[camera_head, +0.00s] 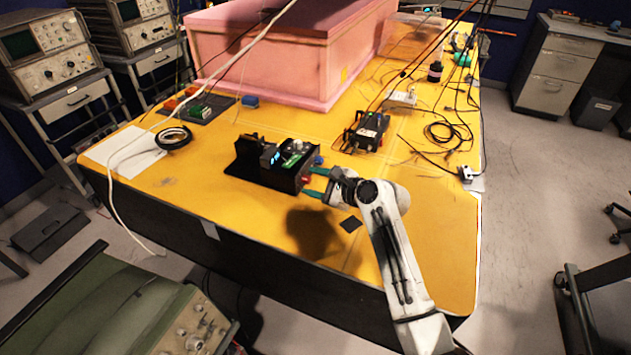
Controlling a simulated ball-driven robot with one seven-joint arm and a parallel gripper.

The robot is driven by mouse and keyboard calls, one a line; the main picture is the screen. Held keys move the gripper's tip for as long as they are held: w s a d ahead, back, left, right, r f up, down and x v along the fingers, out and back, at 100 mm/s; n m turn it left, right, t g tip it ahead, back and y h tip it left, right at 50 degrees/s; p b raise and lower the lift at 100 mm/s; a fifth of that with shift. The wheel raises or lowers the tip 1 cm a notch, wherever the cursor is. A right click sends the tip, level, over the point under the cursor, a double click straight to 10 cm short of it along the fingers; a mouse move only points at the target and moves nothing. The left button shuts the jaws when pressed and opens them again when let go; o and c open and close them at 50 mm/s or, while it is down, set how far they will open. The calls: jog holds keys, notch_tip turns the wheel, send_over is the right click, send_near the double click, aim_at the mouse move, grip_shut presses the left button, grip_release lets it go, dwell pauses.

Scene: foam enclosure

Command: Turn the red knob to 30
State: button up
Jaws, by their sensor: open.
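A black device with a dark panel and a green circuit board (293,156) stands on the yellow table. The small red knob (305,179) sits at its right end, low down. A blue knob (318,160) sits just above it. My gripper (306,183) reaches in from the right with its two green fingers spread apart. Its fingertips are at or very near the red knob; I cannot tell whether they touch it. The knob's scale and its setting are too small to read.
A large pink foam box (262,60) stands behind on the yellow table (215,195). Another black device (366,131) with cables is behind my gripper. The table's front is mostly clear.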

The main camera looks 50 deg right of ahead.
grip_shut()
dwell(0.5)
jog(key=shift+r+p, duration=0.1)
jog(key=shift+p, duration=0.25)
jog(key=m+p, duration=0.1)
jog(key=p, duration=0.2)
jog(key=shift+r+g+y, duration=0.3)
jog(key=m+p, duration=0.2)
jog(key=p, duration=0.1)
jog(key=shift+w+d+g+y, duration=0.1)
jog(key=shift+d+g+y, duration=0.05)
jog(key=shift+g+y, duration=0.2)
jog(key=m+y, duration=0.2)
jog(key=m, duration=0.1)
jog(key=shift+w+d+f+g+y+p, duration=0.1)
jog(key=shift+d+f+g+y+p, duration=0.1)
jog(key=shift+f+g+y+p, duration=0.1)
jog(key=m+y, duration=0.2)
jog(key=m, duration=0.1)
jog(key=shift+d+f+g, duration=0.15)
jog(key=shift+d+g, duration=0.05)
jog(key=shift+g, duration=0.05)
jog(key=shift+m, duration=0.4)
